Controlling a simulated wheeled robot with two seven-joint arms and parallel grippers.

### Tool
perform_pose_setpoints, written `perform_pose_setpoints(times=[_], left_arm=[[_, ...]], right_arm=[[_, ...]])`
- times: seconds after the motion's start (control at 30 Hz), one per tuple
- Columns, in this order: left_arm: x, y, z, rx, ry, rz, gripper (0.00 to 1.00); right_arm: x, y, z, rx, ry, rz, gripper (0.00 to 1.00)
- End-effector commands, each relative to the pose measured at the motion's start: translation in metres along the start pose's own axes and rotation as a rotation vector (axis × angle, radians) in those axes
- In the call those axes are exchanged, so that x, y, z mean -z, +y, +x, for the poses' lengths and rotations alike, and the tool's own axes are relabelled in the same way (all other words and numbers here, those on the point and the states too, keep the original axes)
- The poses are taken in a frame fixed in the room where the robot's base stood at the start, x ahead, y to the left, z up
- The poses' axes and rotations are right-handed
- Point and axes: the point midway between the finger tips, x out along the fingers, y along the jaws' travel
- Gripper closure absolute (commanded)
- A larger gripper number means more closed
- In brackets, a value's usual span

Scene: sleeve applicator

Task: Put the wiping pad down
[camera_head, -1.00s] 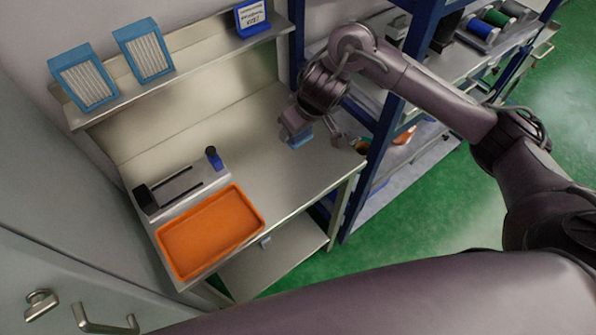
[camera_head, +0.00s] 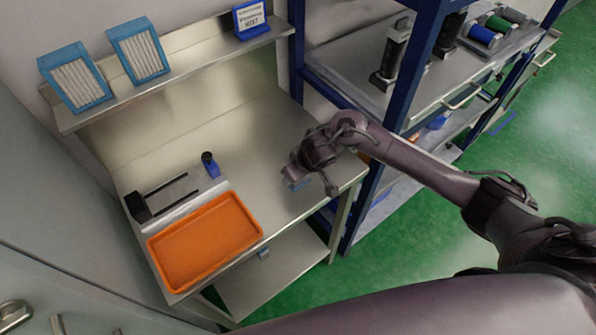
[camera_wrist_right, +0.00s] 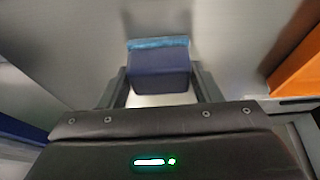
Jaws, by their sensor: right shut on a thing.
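The wiping pad is a small blue block (camera_wrist_right: 160,72) with a lighter blue edge, in the right wrist view. My right gripper (camera_wrist_right: 160,88) has one finger on each side of the pad and is shut on it. Whether the pad touches the bench top I cannot tell. My left gripper is not in view.
An orange tray (camera_head: 206,241) lies at the bench's front left, with a two-rod fixture (camera_head: 165,195) and a small blue bottle (camera_head: 210,164) behind it. A shelf (camera_head: 180,65) carries blue boxes. A blue-framed rack (camera_head: 383,140) stands to the right. The middle of the bench is clear.

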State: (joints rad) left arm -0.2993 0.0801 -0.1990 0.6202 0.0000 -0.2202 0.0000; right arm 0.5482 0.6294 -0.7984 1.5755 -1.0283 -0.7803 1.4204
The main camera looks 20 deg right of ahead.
Motion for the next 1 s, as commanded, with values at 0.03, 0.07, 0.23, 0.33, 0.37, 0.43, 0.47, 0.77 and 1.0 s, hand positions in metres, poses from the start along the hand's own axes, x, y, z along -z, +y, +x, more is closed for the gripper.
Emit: perform_pose_setpoints(times=[0.03,0.07,0.23,0.33,0.37,0.43,0.47,0.77,1.0], left_arm=[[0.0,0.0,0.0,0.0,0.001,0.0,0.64],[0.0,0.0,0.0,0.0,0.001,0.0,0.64],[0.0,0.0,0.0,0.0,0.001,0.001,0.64],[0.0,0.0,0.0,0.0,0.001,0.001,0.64],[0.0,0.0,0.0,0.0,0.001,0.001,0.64],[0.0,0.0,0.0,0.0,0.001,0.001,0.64],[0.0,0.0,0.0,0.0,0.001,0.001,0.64],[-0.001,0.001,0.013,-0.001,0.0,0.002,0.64],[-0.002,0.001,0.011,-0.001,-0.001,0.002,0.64]], right_arm=[[-0.001,0.0,0.001,0.0,-0.001,0.0,0.6],[-0.001,0.0,0.001,0.0,-0.001,0.0,0.6],[-0.002,0.0,0.002,0.001,-0.003,0.0,0.34],[-0.001,0.0,0.001,0.001,-0.002,0.0,0.21],[-0.001,0.0,0.001,0.001,-0.002,0.0,0.2],[-0.001,0.0,0.001,0.001,-0.002,0.0,0.2],[-0.001,0.0,0.001,0.001,-0.002,0.0,0.2],[-0.003,0.0,0.008,0.0,0.0,-0.003,0.2],[0.001,-0.002,-0.036,0.001,0.004,-0.002,0.2]])
